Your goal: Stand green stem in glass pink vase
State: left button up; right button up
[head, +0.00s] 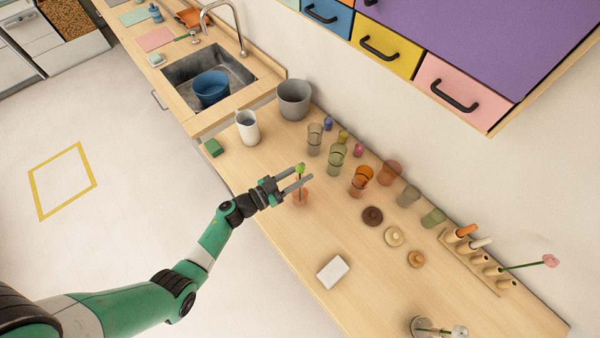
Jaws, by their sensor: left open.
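A small pink glass vase (300,196) stands on the wooden counter, just below and beyond my left gripper. A green stem with a yellow-green head (299,168) shows between the fingers, above the vase. It looks upright with its lower part in the vase, though the fingers partly cover this. My left gripper (307,172) is open, its two fingers on either side of the stem with gaps visible. My right gripper is not in view.
Several coloured glasses (361,180) stand along the back of the counter. Round wooden lids (394,236), a white block (332,271) and a peg rack (470,262) with a pink flower (550,261) lie to the right. A glass with a white flower (421,327) is at the bottom.

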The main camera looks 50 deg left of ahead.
pick_arm(q)
jog(key=shift+s, duration=0.1)
jog(key=shift+s+a+r, duration=0.1)
jog(key=shift+s, duration=0.25)
jog(key=s+a+p, duration=0.1)
jog(key=s+p, duration=0.1)
jog(key=s, duration=0.8)
jog(key=shift+s+a, duration=0.3)
jog(key=shift+a, duration=0.1)
